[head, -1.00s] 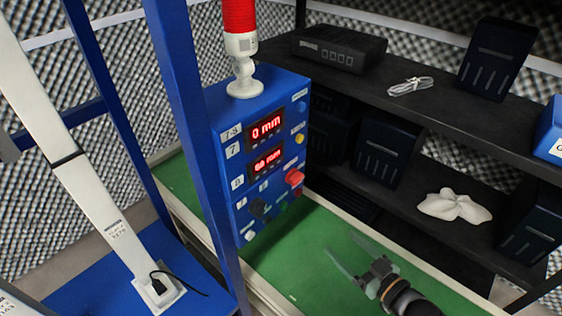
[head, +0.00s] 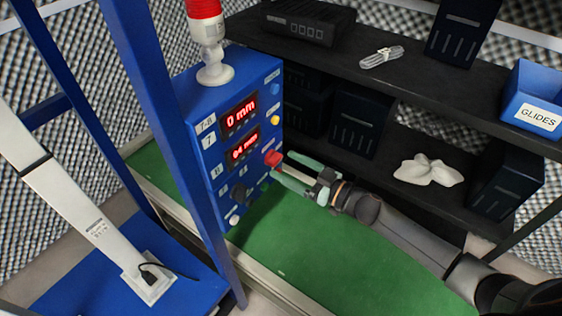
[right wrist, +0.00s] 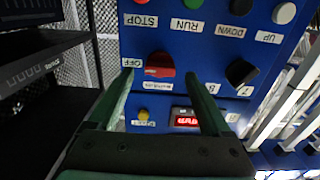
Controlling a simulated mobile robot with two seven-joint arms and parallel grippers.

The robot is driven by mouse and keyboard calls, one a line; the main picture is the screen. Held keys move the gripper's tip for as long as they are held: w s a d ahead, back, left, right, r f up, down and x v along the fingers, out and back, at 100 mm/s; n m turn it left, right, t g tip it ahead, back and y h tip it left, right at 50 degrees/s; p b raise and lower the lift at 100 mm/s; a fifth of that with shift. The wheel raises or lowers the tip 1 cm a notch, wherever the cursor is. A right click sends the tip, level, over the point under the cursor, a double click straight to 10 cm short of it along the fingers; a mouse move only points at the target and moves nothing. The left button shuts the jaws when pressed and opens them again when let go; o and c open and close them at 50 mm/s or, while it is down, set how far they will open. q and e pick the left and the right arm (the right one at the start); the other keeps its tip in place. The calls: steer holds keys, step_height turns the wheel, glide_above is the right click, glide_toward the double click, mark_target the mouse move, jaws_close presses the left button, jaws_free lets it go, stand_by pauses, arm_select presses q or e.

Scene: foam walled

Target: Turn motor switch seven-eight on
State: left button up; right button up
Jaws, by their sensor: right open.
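A blue control panel (head: 200,100) carries two red-lit displays, buttons and switches. A red switch (head: 272,158) sits on its face towards the right edge. In the right wrist view the panel is upside down, and the red switch (right wrist: 160,65) has an OFF label beside it; the small label below it is too blurred to read. My right gripper (head: 281,166) is open, its green fingers reaching towards the red switch. In the right wrist view the fingertips (right wrist: 160,78) lie on either side of the switch; contact cannot be told. My left gripper is not in view.
A black knob (head: 238,194) and a white button (head: 234,220) are lower on the panel. A blue post (head: 165,130) stands in front at the left. Black shelves (head: 400,85) hold dark boxes and a blue GLIDES bin (head: 534,98). The green surface (head: 310,245) is clear.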

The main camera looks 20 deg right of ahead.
mark_target(275, 160)
steer(key=shift+x, duration=1.35)
steer(key=shift+c, duration=0.2)
jaws_close()
